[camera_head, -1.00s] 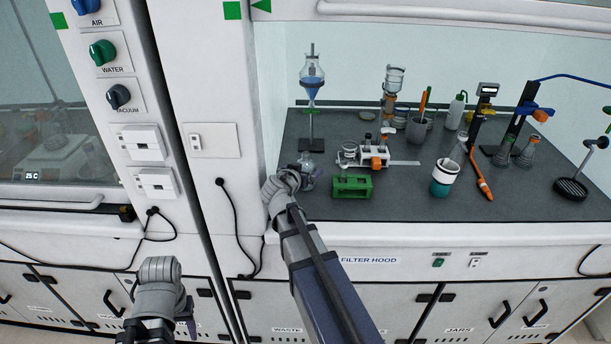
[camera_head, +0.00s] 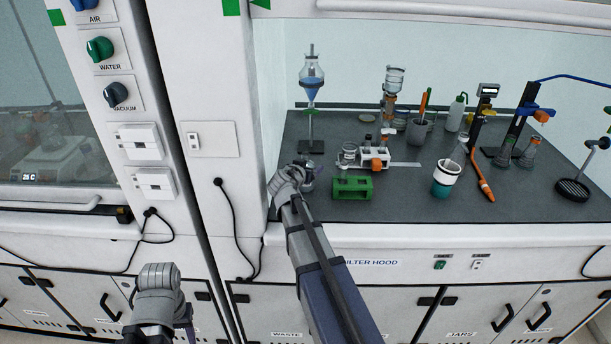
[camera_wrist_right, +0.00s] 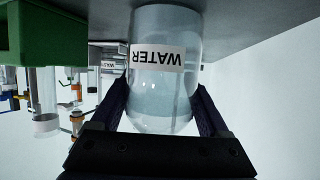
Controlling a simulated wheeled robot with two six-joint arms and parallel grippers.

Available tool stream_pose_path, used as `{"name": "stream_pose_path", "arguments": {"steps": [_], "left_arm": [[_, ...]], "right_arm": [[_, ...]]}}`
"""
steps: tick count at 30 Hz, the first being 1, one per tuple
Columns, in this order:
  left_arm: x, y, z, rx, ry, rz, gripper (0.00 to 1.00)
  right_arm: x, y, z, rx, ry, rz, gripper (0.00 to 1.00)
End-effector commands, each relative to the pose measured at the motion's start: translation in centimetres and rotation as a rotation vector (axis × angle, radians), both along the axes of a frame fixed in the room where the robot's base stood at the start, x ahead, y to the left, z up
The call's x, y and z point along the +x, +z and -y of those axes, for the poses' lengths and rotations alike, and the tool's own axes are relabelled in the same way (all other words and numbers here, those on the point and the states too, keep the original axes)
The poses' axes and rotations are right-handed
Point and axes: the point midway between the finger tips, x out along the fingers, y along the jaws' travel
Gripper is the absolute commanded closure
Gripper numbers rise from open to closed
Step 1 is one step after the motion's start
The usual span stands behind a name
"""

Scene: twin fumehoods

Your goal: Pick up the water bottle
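The water bottle (camera_wrist_right: 165,80) is clear, with a white WATER label that reads upside down in the right wrist view. It stands on the grey bench near the hood's left front corner. My right gripper (camera_wrist_right: 162,98) has one finger on each side of the bottle, very close to its walls; firm contact does not show. In the head view my right gripper (camera_head: 300,178) hides most of the bottle, beside the green rack (camera_head: 352,188). My left gripper (camera_head: 186,318) is low at the front, away from the bench, its fingers mostly hidden.
The green rack also shows close by in the right wrist view (camera_wrist_right: 40,35). A separating funnel on a stand (camera_head: 312,95) is behind the bottle. An orange-and-white device (camera_head: 374,157) and a teal-and-white cup (camera_head: 445,178) stand to the right. The hood's side wall is close on the left.

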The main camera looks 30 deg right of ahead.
Motion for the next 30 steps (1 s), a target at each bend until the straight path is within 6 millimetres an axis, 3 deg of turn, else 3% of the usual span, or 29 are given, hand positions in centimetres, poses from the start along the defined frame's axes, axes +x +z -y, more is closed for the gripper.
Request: {"name": "stream_pose_path", "arguments": {"steps": [2,20,30], "left_arm": [[0.0,0.0,0.0,0.0,0.0,0.0,0.5],[0.0,0.0,0.0,0.0,0.0,0.0,0.5],[0.0,0.14,-0.01,0.0,0.0,0.0,0.5]], "right_arm": [[0.0,-0.01,-0.02,0.0,0.0,0.0,0.31],[-0.02,-0.01,-0.03,0.0,0.0,0.0,0.99],[-0.01,0.15,-0.02,0.0,0.0,0.0,1.0]]}}
